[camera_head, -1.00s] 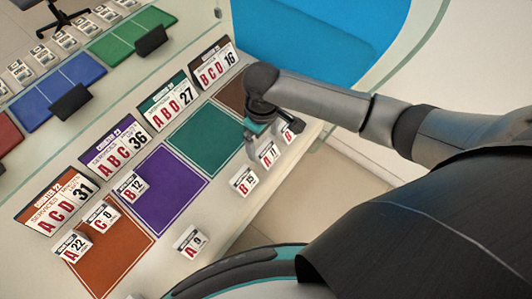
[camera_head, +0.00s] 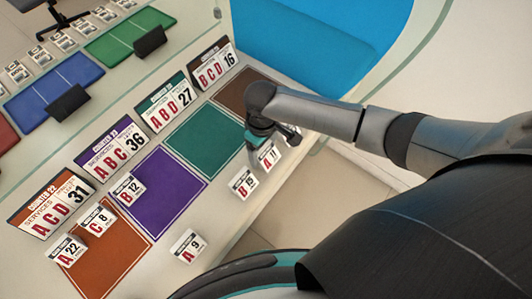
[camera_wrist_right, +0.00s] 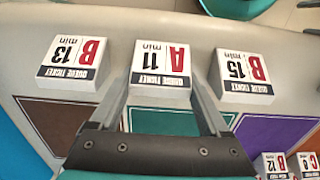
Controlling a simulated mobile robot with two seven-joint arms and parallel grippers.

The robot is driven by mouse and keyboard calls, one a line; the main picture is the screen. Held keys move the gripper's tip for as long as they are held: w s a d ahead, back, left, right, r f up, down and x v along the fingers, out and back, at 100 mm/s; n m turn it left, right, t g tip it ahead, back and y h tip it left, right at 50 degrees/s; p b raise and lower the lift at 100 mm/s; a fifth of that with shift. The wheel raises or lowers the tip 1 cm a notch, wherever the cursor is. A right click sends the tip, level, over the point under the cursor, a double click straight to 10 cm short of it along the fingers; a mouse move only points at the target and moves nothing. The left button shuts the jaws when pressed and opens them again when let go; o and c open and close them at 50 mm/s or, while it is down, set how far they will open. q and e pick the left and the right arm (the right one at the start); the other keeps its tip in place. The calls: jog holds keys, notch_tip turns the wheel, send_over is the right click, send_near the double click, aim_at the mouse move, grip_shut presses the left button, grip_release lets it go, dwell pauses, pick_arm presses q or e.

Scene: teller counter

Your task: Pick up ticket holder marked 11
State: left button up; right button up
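The ticket holder marked A 11 (camera_wrist_right: 160,68) is a small white block with a red letter, upside down in the right wrist view. In the head view it (camera_head: 268,157) stands near the counter's front edge, partly hidden by my right gripper (camera_head: 258,150). In the wrist view my right gripper (camera_wrist_right: 162,88) is open, with one finger on each side of the holder's near end. I cannot tell whether the fingers touch it. My left gripper is not in view.
Holder B 13 (camera_wrist_right: 72,62) and holder B 15 (camera_wrist_right: 243,75) stand close on either side. Coloured mats, green (camera_head: 204,142), purple (camera_head: 165,195) and orange (camera_head: 105,262), line the counter, with number signs behind them. Holder A 9 (camera_head: 188,246) stands near the front edge.

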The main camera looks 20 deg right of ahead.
jog(key=c, duration=0.8)
